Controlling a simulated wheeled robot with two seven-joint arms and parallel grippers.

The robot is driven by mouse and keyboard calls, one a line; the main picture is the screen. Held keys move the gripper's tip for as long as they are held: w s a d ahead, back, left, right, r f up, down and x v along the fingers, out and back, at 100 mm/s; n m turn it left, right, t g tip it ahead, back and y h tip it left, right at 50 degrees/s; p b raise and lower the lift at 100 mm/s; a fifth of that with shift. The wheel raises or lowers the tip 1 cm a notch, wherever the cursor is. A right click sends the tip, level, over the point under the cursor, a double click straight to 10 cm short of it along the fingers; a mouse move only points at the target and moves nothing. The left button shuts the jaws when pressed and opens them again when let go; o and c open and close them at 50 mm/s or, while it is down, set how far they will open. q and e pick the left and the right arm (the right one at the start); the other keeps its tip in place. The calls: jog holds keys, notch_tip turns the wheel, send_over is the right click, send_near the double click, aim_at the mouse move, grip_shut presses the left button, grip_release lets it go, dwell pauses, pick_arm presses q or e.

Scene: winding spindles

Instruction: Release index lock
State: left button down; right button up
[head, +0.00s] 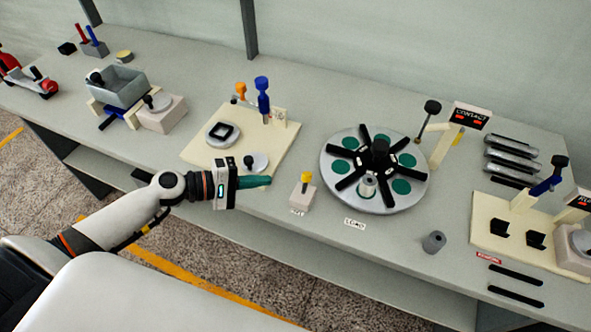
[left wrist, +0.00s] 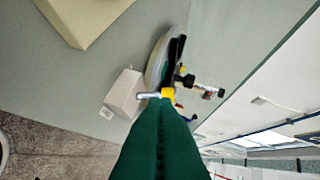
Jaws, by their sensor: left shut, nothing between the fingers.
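The index lock appears to be a pale block (head: 303,195) with a yellow knob (head: 305,177) on top, left of the round indexing table (head: 413,197). In the left wrist view the block (left wrist: 125,95) carries a silver pin (left wrist: 148,96) with the yellow knob (left wrist: 166,93) at its end. My left gripper (head: 268,181) has green fingers, shut and empty, pointing right toward the knob with a gap between them in the head view. In the left wrist view the fingers (left wrist: 163,105) cover part of the scene just below the knob. My right gripper is not in view.
The indexing table bears black radial arms, green pads and a grey spindle (head: 368,186). A cream board (head: 194,153) with orange and blue handles lies behind my left gripper. A contact post (head: 440,147) stands right of the table. A loose grey cylinder (head: 433,242) is near the front edge.

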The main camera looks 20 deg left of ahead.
aim_at(307, 177)
pick_arm(q)
jog(key=shift+w+a+r+n, duration=0.35)
jog(key=shift+a+n, duration=0.05)
jog(key=shift+a, duration=0.05)
jog(key=shift+d, duration=0.1)
jog(key=shift+w+d, duration=0.2)
jog(key=shift+w, duration=0.05)
jog(key=p+x, duration=0.3)
jog(key=x, duration=0.5)
jog(key=shift+w, duration=0.15)
jog(key=shift+w+d+f, duration=0.3)
jog(key=shift+d, duration=0.1)
